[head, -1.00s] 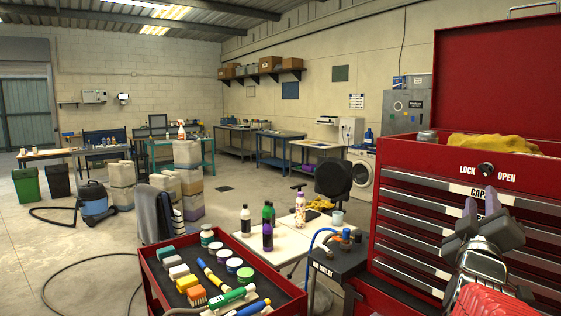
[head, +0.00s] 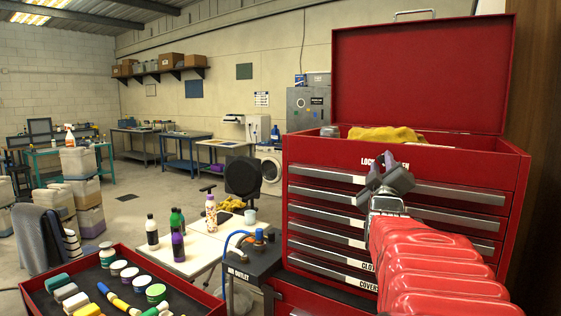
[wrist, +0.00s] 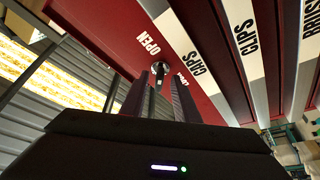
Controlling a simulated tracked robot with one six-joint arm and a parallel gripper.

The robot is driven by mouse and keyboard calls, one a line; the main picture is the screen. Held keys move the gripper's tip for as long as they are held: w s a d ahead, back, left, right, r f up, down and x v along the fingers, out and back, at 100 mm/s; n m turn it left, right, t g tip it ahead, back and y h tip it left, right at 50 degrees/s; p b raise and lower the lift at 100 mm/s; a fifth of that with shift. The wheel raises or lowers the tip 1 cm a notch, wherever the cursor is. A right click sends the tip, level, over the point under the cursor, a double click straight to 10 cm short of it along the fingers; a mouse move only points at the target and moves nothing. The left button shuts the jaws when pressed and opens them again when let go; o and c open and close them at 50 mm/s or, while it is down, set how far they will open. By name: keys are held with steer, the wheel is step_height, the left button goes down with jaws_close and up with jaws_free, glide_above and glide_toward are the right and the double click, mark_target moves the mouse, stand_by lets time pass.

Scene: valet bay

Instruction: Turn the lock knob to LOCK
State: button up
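The lock knob (wrist: 158,69) is a small dark round knob on the red tool chest (head: 310,148). In the wrist view it sits between the labels OPEN (wrist: 147,42) and LOCK, with LOCK partly covered. My gripper (wrist: 159,76) is open, its two dark fingertips on either side of the knob with gaps visible. Whether they touch it cannot be told. In the head view my gripper (head: 386,165) covers the knob and the middle of the LOCK/OPEN lettering. Which way the knob points is unclear.
Several drawers with silver handles (head: 458,192) lie below the knob. The chest's raised lid (head: 420,75) stands behind, with a yellow cloth (head: 385,135) in the top tray. A red tray cart (head: 200,300) with brushes and jars is at lower left.

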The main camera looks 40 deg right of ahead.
steer(key=shift+w+d, duration=0.1)
steer(key=shift+d, duration=0.1)
steer(key=shift+r, duration=0.1)
steer(key=shift+a, duration=0.1)
jaws_close()
